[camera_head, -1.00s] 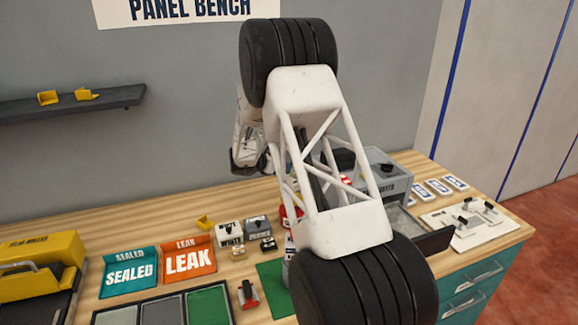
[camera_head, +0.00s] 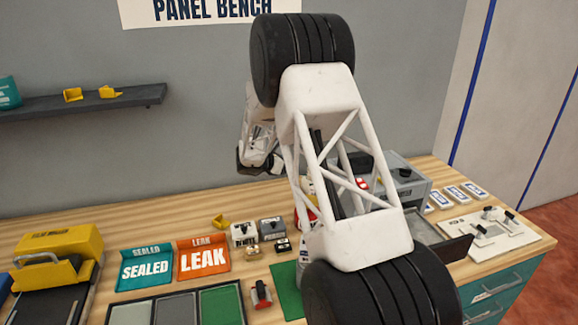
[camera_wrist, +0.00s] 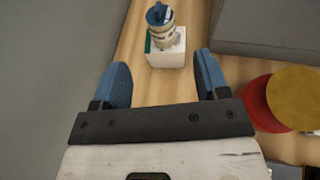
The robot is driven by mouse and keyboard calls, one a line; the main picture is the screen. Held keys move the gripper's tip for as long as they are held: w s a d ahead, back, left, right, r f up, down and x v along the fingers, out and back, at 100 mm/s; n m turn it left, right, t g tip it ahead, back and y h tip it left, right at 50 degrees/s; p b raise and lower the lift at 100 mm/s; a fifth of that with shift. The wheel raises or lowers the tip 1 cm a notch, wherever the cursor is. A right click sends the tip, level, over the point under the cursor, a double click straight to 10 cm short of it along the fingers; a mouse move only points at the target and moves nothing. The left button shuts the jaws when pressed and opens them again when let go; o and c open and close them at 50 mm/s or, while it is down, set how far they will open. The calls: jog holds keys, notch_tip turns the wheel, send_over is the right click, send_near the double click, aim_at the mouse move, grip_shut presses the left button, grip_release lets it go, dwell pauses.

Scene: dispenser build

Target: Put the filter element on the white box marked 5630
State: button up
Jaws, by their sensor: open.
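In the wrist view, a pale ribbed cylinder with a blue top (camera_wrist: 160,30), seemingly the filter element, stands upright on a small white box (camera_wrist: 166,57). No number can be read on the box, so I cannot tell whether it is 5630. My gripper (camera_wrist: 163,70) is open, its blue fingers apart and nothing between them. The box and cylinder are just beyond the fingertips, clear of both fingers. In the head view my gripper (camera_head: 258,160) is small at the back of the bench, and my arm hides the cylinder and box.
In the wrist view, a grey block (camera_wrist: 268,28) is at upper right, and a red round thing (camera_wrist: 257,100) and a yellow disc (camera_wrist: 297,95) are at right. The wall is close on the left.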

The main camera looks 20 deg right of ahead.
jog(key=s+a+r+n+t+y, duration=0.2)
jog(key=r+n+t, duration=0.1)
jog(key=r+n, duration=0.35)
jog(key=s+a+r+n+t+y, duration=0.2)
jog(key=r+n+t+y, duration=0.15)
jog(key=r+n, duration=0.35)
jog(key=s+a+r+n+t+y, duration=0.1)
jog(key=s+a+r+n+y, duration=0.3)
jog(key=s+n, duration=0.3)
jog(key=s+a+r+n+t+y, duration=0.1)
jog(key=s+a+r+n+y, duration=0.2)
jog(key=s+r+n, duration=0.3)
jog(key=s+a+n+g+y, duration=0.1)
jog(key=s+a+n+g, duration=0.1)
jog(key=s+n, duration=0.7)
jog(key=s+a+n+g+y, duration=0.2)
jog(key=s+n, duration=0.3)
jog(key=s, duration=0.8)
jog(key=s+d+f+n+g, duration=0.1)
jog(key=s+f+n, duration=0.1)
jog(key=s, duration=0.6)
jog(key=s+d+f+n+g+h, duration=0.1)
jog(key=s+f+n+g, duration=0.1)
jog(key=s+n, duration=0.3)
jog(key=s+d+f+n+g+h, duration=0.1)
jog(key=s+d+f+n+g, duration=0.1)
jog(key=s, duration=1)
jog(key=shift+f+n, duration=0.25)
jog(key=shift+n, duration=0.4)
